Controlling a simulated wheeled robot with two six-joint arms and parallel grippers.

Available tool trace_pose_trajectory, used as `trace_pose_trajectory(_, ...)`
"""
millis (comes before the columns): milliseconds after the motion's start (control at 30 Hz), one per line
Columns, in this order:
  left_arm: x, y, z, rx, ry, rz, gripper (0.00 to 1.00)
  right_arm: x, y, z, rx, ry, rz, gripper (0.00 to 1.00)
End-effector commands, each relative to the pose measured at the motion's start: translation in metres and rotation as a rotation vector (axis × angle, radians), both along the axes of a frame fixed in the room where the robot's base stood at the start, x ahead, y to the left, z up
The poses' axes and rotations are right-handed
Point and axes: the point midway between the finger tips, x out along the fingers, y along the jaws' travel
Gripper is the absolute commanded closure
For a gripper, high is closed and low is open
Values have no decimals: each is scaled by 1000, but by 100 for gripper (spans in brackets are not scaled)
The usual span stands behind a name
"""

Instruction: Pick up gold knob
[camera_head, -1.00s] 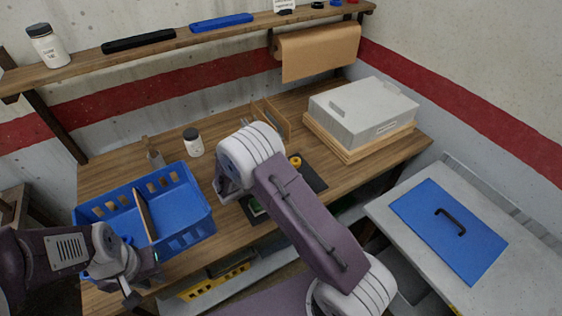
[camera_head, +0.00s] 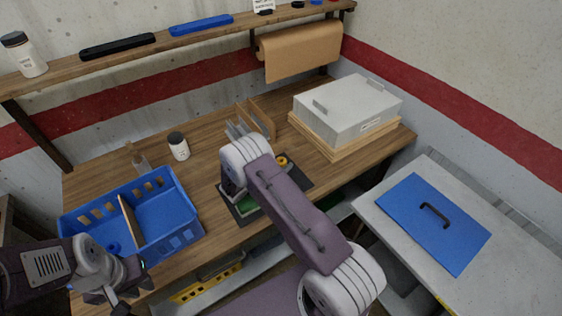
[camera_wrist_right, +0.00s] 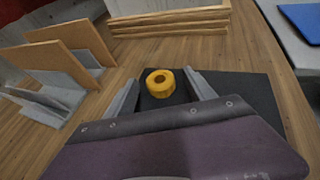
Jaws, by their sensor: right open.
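The gold knob (camera_head: 282,160) sits on a dark mat (camera_head: 300,177) on the wooden bench, beside my right wrist. In the right wrist view, the gold knob (camera_wrist_right: 160,83) is a ring-like piece with a hole in its top. My right gripper (camera_wrist_right: 161,76) is open, with one finger to each side of the knob and a gap on both sides. Its fingers are hidden by my wrist in the head view. My left gripper (camera_head: 128,288) is at the lower left, in front of the blue crate, and looks open and empty.
A blue crate (camera_head: 187,232) with a divider stands at left. A white jar (camera_head: 179,147), a wooden divider rack (camera_head: 262,120) and a grey box (camera_head: 350,103) on wooden trays stand behind. A green item (camera_head: 249,204) lies near my right wrist. A blue panel (camera_head: 430,222) lies at right.

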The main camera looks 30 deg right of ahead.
Motion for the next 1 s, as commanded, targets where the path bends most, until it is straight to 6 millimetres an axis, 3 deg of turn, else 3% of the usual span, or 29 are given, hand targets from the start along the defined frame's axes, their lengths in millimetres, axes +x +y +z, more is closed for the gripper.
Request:
trace_pose_trajectory(200, 0, 0, 0, 0, 0, 0, 78, 1, -1, -1, 0, 0, 1, 40)
trace_pose_trajectory(400, 0, 0, 0, 0, 0, 0, 78, 0, -1, -1, 0, 0, 0, 95)
trace_pose_trajectory(433, 0, 0, 0, 0, 0, 0, 78, 0, -1, -1, 0, 0, 0, 100)
trace_pose_trajectory(767, 0, 0, -1, 0, 0, 0, 78, 1, -1, 5, 0, 0, 1, 100)
trace_pose_trajectory(1000, 0, 0, -6, 0, 0, 0, 78, -5, -1, 45, 1, -1, 1, 100)
